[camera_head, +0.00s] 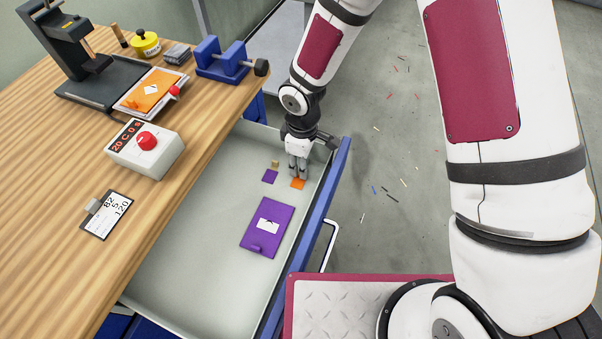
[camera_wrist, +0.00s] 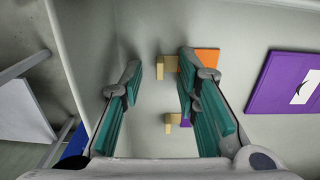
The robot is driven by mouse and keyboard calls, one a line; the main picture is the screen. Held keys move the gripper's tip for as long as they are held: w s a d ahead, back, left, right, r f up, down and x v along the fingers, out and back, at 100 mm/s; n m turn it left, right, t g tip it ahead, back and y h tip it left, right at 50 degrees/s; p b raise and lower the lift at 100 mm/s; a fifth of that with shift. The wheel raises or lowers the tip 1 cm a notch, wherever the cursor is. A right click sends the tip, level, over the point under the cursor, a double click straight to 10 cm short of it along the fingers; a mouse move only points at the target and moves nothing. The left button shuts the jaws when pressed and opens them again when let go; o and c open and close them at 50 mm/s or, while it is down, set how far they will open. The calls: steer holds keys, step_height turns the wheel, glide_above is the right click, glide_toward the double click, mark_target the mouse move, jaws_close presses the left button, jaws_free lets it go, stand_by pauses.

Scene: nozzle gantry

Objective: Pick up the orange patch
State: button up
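The orange patch (camera_head: 298,184) lies in the open drawer, right beside my gripper's fingertips (camera_head: 298,173). In the wrist view the orange patch (camera_wrist: 207,60) shows partly behind the right finger. Its tan block-like grip (camera_wrist: 167,67) appears between the two fingers. My gripper (camera_wrist: 161,75) is open, with a gap between the teal finger pads and nothing clasped. I cannot tell how far the fingertips are above the grip. A small purple patch (camera_head: 270,176) with a similar tan grip (camera_wrist: 172,122) lies close by.
A larger purple plate (camera_head: 254,245) with a white label lies in the drawer (camera_head: 205,245). The drawer's blue front edge (camera_head: 318,213) is close to my gripper. The wooden bench (camera_head: 60,150) holds a red-button box (camera_head: 140,152) and a blue vise (camera_head: 222,63).

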jaws_close()
steer(key=shift+r, duration=0.1)
